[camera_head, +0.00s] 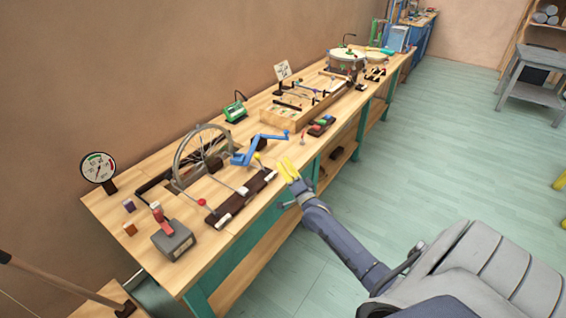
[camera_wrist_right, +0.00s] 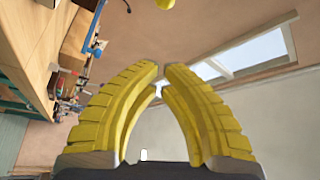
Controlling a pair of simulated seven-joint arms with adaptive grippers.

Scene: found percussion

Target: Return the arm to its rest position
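My right gripper (camera_head: 288,170) has yellow ribbed fingers and hangs just off the front edge of the workbench (camera_head: 108,205), near a blue crank (camera_head: 262,141). Its arm reaches up from the lower right of the head view. In the right wrist view, the gripper's fingers (camera_wrist_right: 161,72) curve inward and their tips nearly meet, with a thin gap and nothing held between them. My left gripper is not in view.
The bench holds a spoked wheel (camera_head: 203,155), a dial gauge (camera_head: 98,167), a grey box with a red part (camera_head: 173,240), a green device (camera_head: 235,110) and a drum-like thing (camera_head: 346,58). Open floor (camera_head: 430,150) lies right of the bench. A grey table (camera_head: 535,60) stands farther right.

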